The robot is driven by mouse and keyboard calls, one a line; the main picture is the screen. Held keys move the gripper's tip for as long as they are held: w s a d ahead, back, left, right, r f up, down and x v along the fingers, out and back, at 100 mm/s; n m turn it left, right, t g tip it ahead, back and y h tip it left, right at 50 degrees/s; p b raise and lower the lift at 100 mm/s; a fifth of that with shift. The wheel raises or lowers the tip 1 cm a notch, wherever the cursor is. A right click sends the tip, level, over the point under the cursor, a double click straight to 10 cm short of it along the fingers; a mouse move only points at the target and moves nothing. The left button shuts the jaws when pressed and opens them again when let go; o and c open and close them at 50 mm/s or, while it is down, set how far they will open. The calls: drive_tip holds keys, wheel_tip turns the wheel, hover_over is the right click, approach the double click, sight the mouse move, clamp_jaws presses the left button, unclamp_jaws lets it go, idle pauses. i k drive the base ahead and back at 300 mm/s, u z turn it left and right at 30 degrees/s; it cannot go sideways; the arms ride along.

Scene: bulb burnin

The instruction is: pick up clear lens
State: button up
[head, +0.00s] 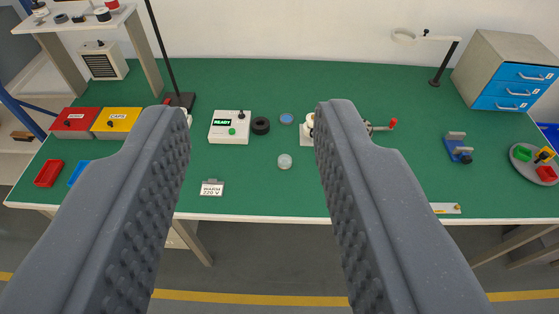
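A small round, pale, translucent disc, which looks like the clear lens (285,161), lies on the green bench top, near the middle of the head view. A similar blue disc (286,118) lies behind it. My gripper (252,112) is open and empty, with its two grey fingers wide apart in the foreground. In the picture the lens appears between the fingers, closer to the right one. The fingers are well short of the bench and touch nothing. The right finger hides part of a device with a red-tipped lever (391,123).
A white box reading READY (230,127), a black ring (261,126) and a WARM 220 V card (212,188) sit left of the lens. Red (75,123) and yellow (116,122) bins stand at left. Blue drawers (512,88) stand at right. The bench around the lens is clear.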

sight(284, 162)
drive_tip(key=i, duration=1.3)
drive_tip(key=z, duration=0.7)
